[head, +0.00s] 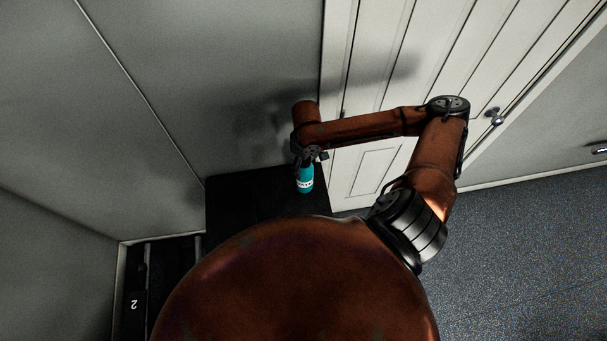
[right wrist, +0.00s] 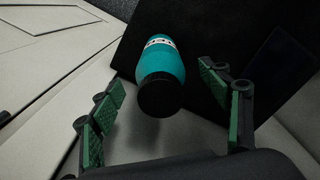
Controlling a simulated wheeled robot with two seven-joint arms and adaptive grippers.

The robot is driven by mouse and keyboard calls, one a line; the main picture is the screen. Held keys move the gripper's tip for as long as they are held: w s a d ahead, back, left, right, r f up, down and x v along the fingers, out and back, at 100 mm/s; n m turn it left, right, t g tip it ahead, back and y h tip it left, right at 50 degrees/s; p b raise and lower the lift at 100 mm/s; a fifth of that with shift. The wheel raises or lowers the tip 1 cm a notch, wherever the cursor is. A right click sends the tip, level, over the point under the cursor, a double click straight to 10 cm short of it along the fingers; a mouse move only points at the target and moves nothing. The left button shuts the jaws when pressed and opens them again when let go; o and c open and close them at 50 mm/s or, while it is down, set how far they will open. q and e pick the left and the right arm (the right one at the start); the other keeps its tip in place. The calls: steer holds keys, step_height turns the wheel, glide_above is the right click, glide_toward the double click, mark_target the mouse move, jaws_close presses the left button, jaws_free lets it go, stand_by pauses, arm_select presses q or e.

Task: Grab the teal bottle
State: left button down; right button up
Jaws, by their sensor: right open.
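The teal bottle (head: 305,181) has a white label with dark lettering and stands on a black surface (head: 245,196) by the wall. In the right wrist view the bottle (right wrist: 161,65) shows its black cap towards the camera. My right gripper (head: 309,156) is just above the bottle in the head view and hides its top. In the right wrist view my right gripper (right wrist: 158,88) is open, with green-padded fingers spread to either side of the bottle. I see no contact between fingers and bottle. My left gripper is not in view.
A white panelled door (head: 385,150) with a round knob (head: 494,116) stands right of the bottle. A grey wall (head: 200,70) is behind. A dark rack with an item marked 2 (head: 134,305) is at the lower left. Blue-grey floor (head: 500,250) is open at the right.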

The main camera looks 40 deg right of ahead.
mark_target(305, 185)
steer(key=f, duration=0.3)
steer(key=shift+w, duration=0.4)
steer(key=shift+w+f, duration=0.25)
steer(key=shift+f, duration=0.45)
steer(key=shift+s+f, duration=0.3)
steer(key=shift+w+f, duration=0.1)
steer(key=shift+w, duration=0.05)
steer(key=shift+c, duration=1.4)
steer(key=c, duration=0.5)
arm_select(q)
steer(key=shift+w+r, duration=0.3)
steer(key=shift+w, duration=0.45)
arm_select(e)
steer(key=c, duration=0.9)
